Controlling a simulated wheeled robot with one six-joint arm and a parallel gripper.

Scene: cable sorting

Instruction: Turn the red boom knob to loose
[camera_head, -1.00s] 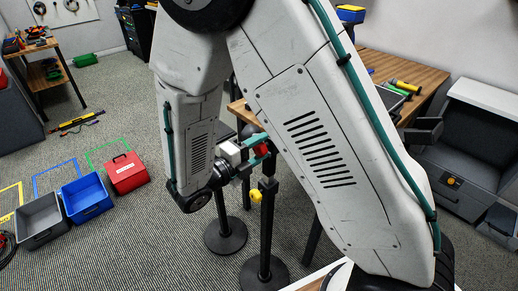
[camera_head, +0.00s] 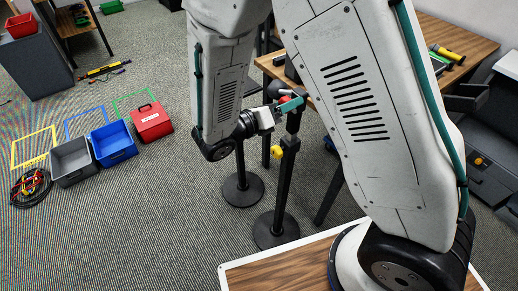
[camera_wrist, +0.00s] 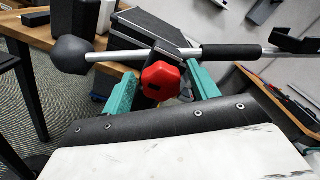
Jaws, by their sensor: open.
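The red boom knob (camera_wrist: 160,80) sits on a dark clamp in the wrist view, below the silver boom rod (camera_wrist: 130,55). The rod has a black ball (camera_wrist: 72,56) at its left end and a black sleeve (camera_wrist: 232,50) to the right. My gripper (camera_wrist: 163,88) is open, with one teal finger on each side of the knob and a gap showing on both sides. In the head view my gripper (camera_head: 287,105) is at the top of a black stand (camera_head: 284,190), and the red knob (camera_head: 283,99) shows only as a small patch beside the fingers.
A yellow knob (camera_head: 277,152) sits lower on the stand. Another round base (camera_head: 243,189) stands behind it. A wooden bench (camera_head: 430,32) is close behind. Grey (camera_head: 72,162), blue (camera_head: 113,143) and red (camera_head: 151,122) boxes stand on the floor at left, with clear carpet between.

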